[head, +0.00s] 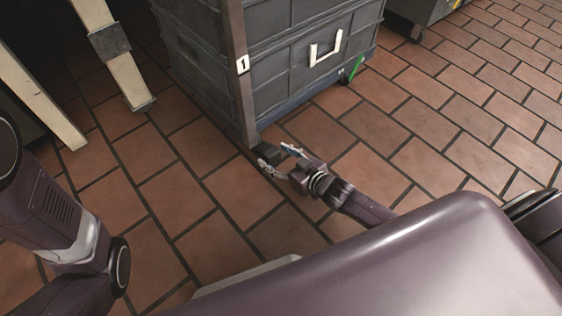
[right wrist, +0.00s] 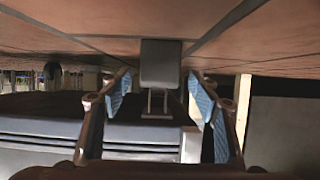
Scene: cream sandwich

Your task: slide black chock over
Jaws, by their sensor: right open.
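The black chock (head: 282,157) is a small dark block on the tiled floor by the near bottom corner of the grey crate (head: 290,75) marked "1". My right gripper (head: 278,157) is low at the floor, with its fingers apart on either side of the chock. In the right wrist view, where the floor is at the top, the chock (right wrist: 161,62) lies centred between and beyond the blue-padded fingertips (right wrist: 161,95). A grey bracket shows just below it there. I see no contact between fingers and chock. My left arm shows at the left, but its gripper is out of view.
Cream-coloured legs (head: 125,72) of a frame stand at the upper left. A green lever (head: 355,68) shows at the crate's lower right edge. Another grey unit on casters (head: 418,12) stands at the top right. The floor to the right is clear.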

